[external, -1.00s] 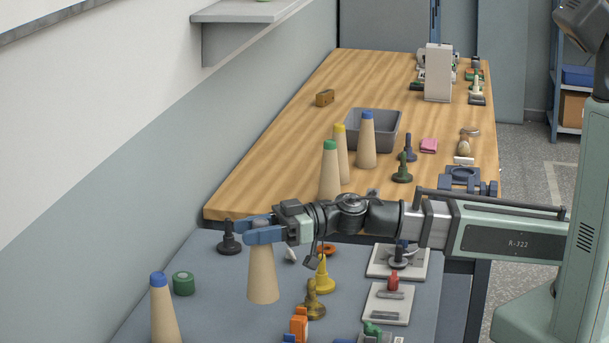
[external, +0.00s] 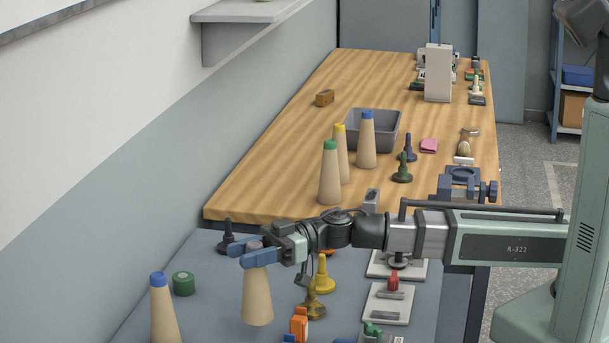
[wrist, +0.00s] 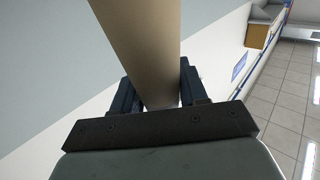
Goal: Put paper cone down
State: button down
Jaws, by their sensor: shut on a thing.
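The tan paper cone (external: 257,298) hangs nearly upright from my gripper (external: 240,253), wide end down. My gripper's blue fingers are shut around its narrow top, which shows between them. The cone's bottom is over the grey-blue table; I cannot tell whether it touches or is slightly above the surface. In the wrist view the cone (wrist: 143,45) runs up out of the frame between the two dark fingers of my gripper (wrist: 160,88).
A blue-topped cone (external: 164,310) and green spool (external: 183,284) stand to the left. A black peg (external: 228,237) stands behind. Yellow (external: 322,276), brown (external: 312,302) and orange (external: 299,324) pieces are close on the right. Bare table lies between the held cone and the spool.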

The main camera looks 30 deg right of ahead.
aim_at(248, 273)
jog(key=shift+f, duration=2.25)
jog(key=c, duration=0.6)
grip_release()
jog(key=shift+d, duration=0.25)
jog(key=shift+o, duration=0.6)
jog(key=d, duration=0.7)
